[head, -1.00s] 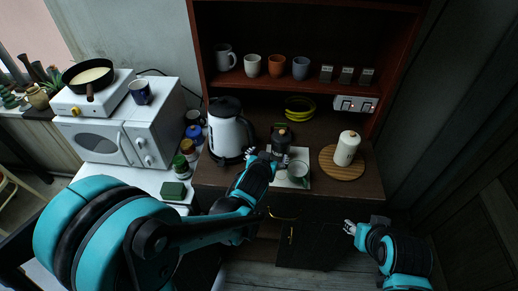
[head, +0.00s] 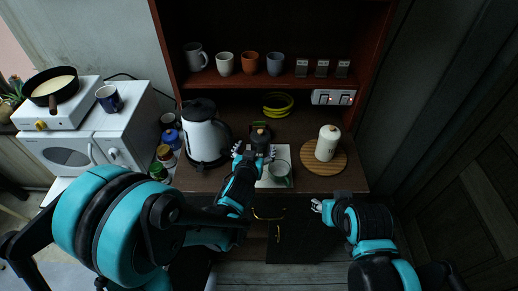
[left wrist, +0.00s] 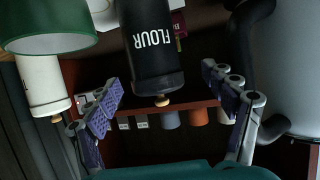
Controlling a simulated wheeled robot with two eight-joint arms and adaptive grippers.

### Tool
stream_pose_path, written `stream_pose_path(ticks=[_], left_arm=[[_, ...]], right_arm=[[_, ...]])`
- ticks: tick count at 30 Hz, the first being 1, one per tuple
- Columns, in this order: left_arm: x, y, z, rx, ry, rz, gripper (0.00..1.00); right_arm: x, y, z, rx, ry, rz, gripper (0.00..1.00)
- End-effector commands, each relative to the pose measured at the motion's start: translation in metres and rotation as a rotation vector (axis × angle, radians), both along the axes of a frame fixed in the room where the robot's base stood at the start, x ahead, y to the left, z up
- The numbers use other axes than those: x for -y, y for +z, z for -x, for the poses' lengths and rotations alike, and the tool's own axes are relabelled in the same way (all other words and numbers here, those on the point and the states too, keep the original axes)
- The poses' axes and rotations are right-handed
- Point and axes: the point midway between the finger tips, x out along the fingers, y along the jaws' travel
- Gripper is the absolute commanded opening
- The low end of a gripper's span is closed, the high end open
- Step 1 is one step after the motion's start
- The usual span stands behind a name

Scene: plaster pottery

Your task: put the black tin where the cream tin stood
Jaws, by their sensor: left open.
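The black tin (head: 261,136) stands upright on the cabinet top, behind a pale mat. In the left wrist view, which is upside down, it reads FLOUR (left wrist: 155,45) and shows between the two spread fingers. My left gripper (head: 254,153) is open just in front of the black tin; I cannot tell if a finger touches it. The cream tin (head: 327,143) stands on a round wooden board (head: 339,165) to the right; it also shows in the left wrist view (left wrist: 42,85). My right gripper (head: 318,206) hangs in front of the cabinet; its jaw state is unclear.
A green mug (head: 281,171) stands on the pale mat (head: 264,182), close to my left gripper's right. A kettle (head: 205,138) stands left of the black tin. Mugs and small boxes line the shelf above.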

Motion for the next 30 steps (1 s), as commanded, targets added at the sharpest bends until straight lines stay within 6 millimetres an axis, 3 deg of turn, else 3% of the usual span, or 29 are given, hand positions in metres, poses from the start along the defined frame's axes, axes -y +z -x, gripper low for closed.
stream_pose_path(ticks=[10, 19, 26, 30], left_arm=[[0.015, -0.015, -0.044, 0.0, 0.001, 0.0, 0.83], [0.016, -0.017, -0.05, -0.001, 0.0, -0.001, 0.83], [0.016, -0.017, -0.05, -0.001, 0.001, -0.001, 0.26], [0.016, -0.017, -0.05, -0.001, 0.001, -0.001, 0.21]], right_arm=[[0.0, -0.007, 0.0, 0.0, 0.0, 0.0, 0.4], [0.0, -0.007, 0.0, 0.0, 0.0, 0.0, 0.4], [0.0, -0.007, 0.0, 0.0, 0.0, 0.0, 0.4], [0.0, -0.007, 0.0, 0.0, 0.0, 0.0, 0.4]])
